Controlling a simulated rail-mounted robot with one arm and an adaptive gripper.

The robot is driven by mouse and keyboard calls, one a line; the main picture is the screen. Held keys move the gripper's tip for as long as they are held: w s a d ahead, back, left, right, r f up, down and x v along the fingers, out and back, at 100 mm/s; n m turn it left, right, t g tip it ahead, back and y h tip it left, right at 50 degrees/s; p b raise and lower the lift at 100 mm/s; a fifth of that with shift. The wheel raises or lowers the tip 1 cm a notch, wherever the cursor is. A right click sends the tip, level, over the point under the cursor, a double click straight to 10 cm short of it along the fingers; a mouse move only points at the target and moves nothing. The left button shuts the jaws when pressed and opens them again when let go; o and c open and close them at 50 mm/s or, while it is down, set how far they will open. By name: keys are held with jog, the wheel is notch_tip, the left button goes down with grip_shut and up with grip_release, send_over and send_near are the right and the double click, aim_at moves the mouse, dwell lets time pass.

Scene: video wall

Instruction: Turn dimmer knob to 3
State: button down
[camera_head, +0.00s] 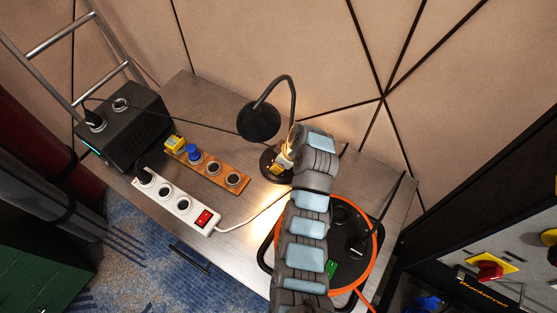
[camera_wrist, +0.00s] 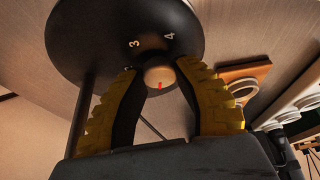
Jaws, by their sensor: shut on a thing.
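A black desk lamp (camera_head: 262,108) with a curved neck stands on the table. In the wrist view, its round black base (camera_wrist: 105,35) shows white numerals 3 and 4 above the dimmer knob (camera_wrist: 158,75). The knob is pale, with a red mark on the side towards my gripper's palm. Another marking left of the knob is partly covered by a finger. My gripper (camera_wrist: 158,80) has its yellow fingers on both sides of the knob and is shut on it. In the head view, my gripper (camera_head: 283,160) is at the lamp base, partly hidden by my arm.
A wooden strip (camera_head: 215,174) with sockets and yellow and blue plugs lies left of the lamp. A white power strip (camera_head: 178,201) with a red switch is in front of it. A black box (camera_head: 130,130) stands at left. An orange-rimmed cable reel (camera_head: 350,243) is at right.

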jog(key=m+t+h+p, duration=0.1)
jog(key=m+p, duration=0.1)
jog(key=m, duration=0.1)
jog(key=shift+s+a+m, duration=0.1)
jog(key=shift+s+m, duration=0.05)
jog(key=shift+m, duration=0.25)
jog(key=m+h+p, duration=0.1)
jog(key=m+p, duration=0.1)
jog(key=m, duration=0.1)
jog(key=shift+m+t, duration=0.3)
jog(key=shift+t, duration=0.1)
jog(key=m+h+p, duration=0.1)
jog(key=m, duration=0.2)
jog(key=shift+a+f+p, duration=0.1)
jog(key=shift+p, duration=0.25)
jog(key=shift+m+h, duration=0.7)
jog(key=shift+m, duration=0.7)
jog(key=shift+f, duration=0.1)
jog(key=c, duration=0.7)
grip_release()
jog(key=shift+r+m, duration=0.2)
jog(key=shift+m, duration=0.1)
